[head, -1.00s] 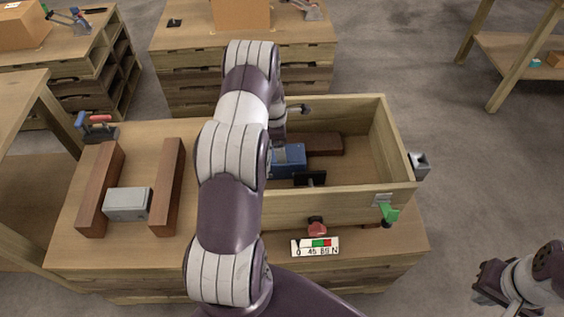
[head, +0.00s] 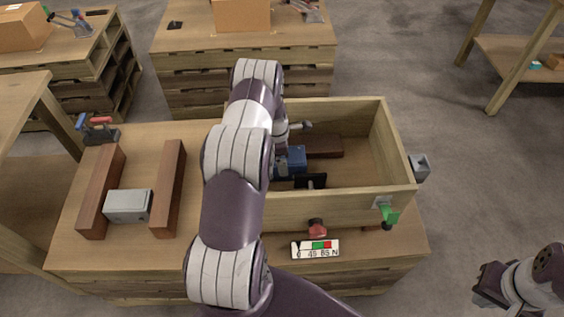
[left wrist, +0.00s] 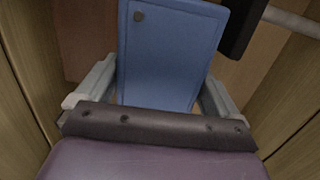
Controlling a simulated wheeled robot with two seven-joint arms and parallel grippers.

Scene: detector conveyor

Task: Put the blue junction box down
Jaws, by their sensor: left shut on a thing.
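The blue junction box (head: 291,161) is inside the open wooden crate (head: 340,205), partly hidden by my left arm in the head view. In the left wrist view the blue box (left wrist: 170,50) sits between the two pale fingers of my left gripper (left wrist: 155,92), which is shut on it. Whether the box touches the crate floor cannot be told. My right gripper (head: 492,287) is at the lower right, away from the table; its fingers do not show clearly.
In the crate are a brown block (head: 322,146) and a black item (head: 311,181) close to the box. Left of the crate, a grey box (head: 128,206) lies between two brown blocks (head: 168,190). A labelled strip (head: 315,249) and red knob (head: 317,228) are at the front.

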